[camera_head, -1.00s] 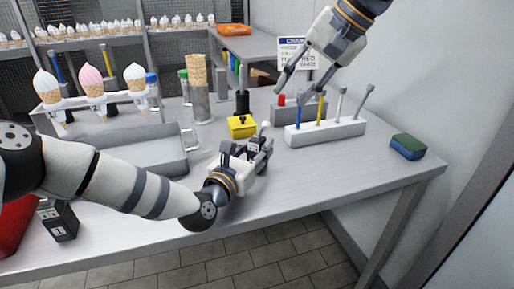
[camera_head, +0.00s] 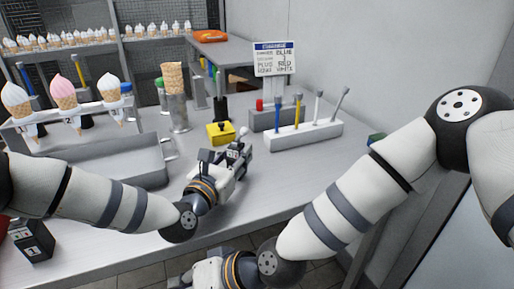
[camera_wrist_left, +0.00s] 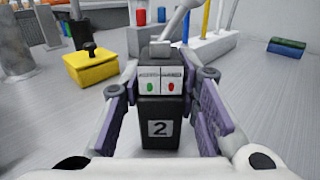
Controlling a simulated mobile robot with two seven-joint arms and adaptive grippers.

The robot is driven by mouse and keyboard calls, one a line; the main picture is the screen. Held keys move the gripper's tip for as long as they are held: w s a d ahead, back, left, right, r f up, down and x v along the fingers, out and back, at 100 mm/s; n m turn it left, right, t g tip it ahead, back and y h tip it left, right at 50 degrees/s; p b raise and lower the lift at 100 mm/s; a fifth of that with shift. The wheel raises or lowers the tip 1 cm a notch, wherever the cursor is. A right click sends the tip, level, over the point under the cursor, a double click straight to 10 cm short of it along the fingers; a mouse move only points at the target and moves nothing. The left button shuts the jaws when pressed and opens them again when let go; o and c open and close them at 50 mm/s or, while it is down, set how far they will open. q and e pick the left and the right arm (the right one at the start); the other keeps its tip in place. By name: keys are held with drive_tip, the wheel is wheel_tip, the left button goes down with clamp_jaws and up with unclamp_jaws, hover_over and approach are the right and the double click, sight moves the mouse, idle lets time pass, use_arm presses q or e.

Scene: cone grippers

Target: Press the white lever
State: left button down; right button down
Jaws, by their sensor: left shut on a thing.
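My left gripper (camera_head: 236,152) is shut on a small black box marked 2 (camera_wrist_left: 160,130), above the table. In the left wrist view the box stands between the fingers, with a green and a red mark on its label. A pale lever (camera_wrist_left: 180,18) rises from its top; its white ball tip (camera_head: 243,131) shows in the head view. A white block (camera_head: 312,137) holds blue, yellow, white and grey levers, its white lever (camera_head: 317,106) upright and untouched. My right gripper (camera_head: 205,272) is low at the bottom edge; its fingertips are cut off.
A yellow box with a black knob (camera_head: 221,133) stands just beyond my left gripper. A grey tray (camera_head: 120,178) and a cone rack (camera_head: 70,128) are at left. A sign (camera_head: 274,60) stands behind the levers. A black box (camera_head: 33,240) sits front left.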

drive_tip(key=s+a+r+m+t+y, duration=0.2)
drive_tip(key=r+t, duration=0.1)
drive_tip(key=r, duration=0.2)
drive_tip(key=s+a+r+m+t+y, duration=0.1)
drive_tip(key=s+a+r+t+y, duration=0.2)
drive_tip(key=r, duration=0.3)
drive_tip(key=s+d+r+m+t, duration=0.1)
drive_tip(key=d+r+m+t, duration=0.35)
drive_tip(key=r, duration=0.35)
drive_tip(key=w+d+f+m+t+h, duration=0.2)
drive_tip(key=w+d+m+h, duration=0.2)
drive_tip(key=w+d+m, duration=0.1)
drive_tip(key=w+d+f+m+t+h, duration=0.3)
drive_tip(key=w+d+m+h, duration=0.1)
drive_tip(key=d, duration=0.4)
drive_tip(key=w+d+f+m+t+h, duration=0.3)
drive_tip(key=w+d+m+h, duration=0.2)
drive_tip(key=w+d+m, duration=0.1)
drive_tip(key=shift+w+d+m, duration=0.15)
drive_tip(key=shift+d+m, duration=0.3)
drive_tip(key=shift+m, duration=0.4)
